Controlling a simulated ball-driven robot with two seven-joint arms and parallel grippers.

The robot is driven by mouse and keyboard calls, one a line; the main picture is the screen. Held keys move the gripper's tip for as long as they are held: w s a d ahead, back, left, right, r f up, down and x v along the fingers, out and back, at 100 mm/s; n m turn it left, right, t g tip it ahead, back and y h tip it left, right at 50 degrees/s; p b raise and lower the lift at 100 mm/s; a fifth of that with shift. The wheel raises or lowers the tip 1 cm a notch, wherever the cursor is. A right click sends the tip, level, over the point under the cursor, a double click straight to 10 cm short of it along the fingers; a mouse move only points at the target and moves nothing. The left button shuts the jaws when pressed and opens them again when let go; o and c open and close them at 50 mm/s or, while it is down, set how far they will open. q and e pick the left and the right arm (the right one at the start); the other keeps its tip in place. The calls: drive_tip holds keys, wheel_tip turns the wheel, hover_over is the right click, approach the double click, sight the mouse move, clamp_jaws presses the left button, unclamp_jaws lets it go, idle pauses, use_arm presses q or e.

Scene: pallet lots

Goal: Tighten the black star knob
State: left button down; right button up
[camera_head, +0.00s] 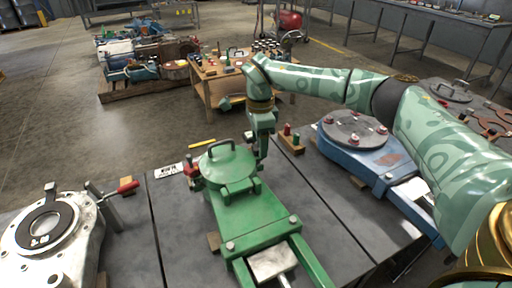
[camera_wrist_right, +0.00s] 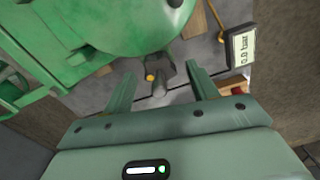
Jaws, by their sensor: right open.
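A green housing (camera_head: 248,215) with a round handled lid (camera_head: 227,163) lies on the grey table. The right gripper (camera_head: 260,155) points down close to the lid's right side. In the right wrist view, its two fingers (camera_wrist_right: 162,92) are spread apart. A small dark part (camera_wrist_right: 166,72), perhaps the black star knob, shows just beyond and between the fingertips, beside a brass-coloured end (camera_wrist_right: 150,76). I cannot make out a star shape, and the fingers appear clear of it. In the head view I cannot pick this part out. My left gripper is not in view.
A blue housing (camera_head: 365,158) with a grey lid stands right. A wooden block (camera_head: 292,145) with red and green pieces sits close to the gripper. A grey flanged part (camera_head: 50,235) lies left. A label (camera_wrist_right: 240,50) reads 0.0 bar. A wooden bench (camera_head: 205,88) stands behind.

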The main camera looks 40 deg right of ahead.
drive_tip(key=shift+f, duration=0.4)
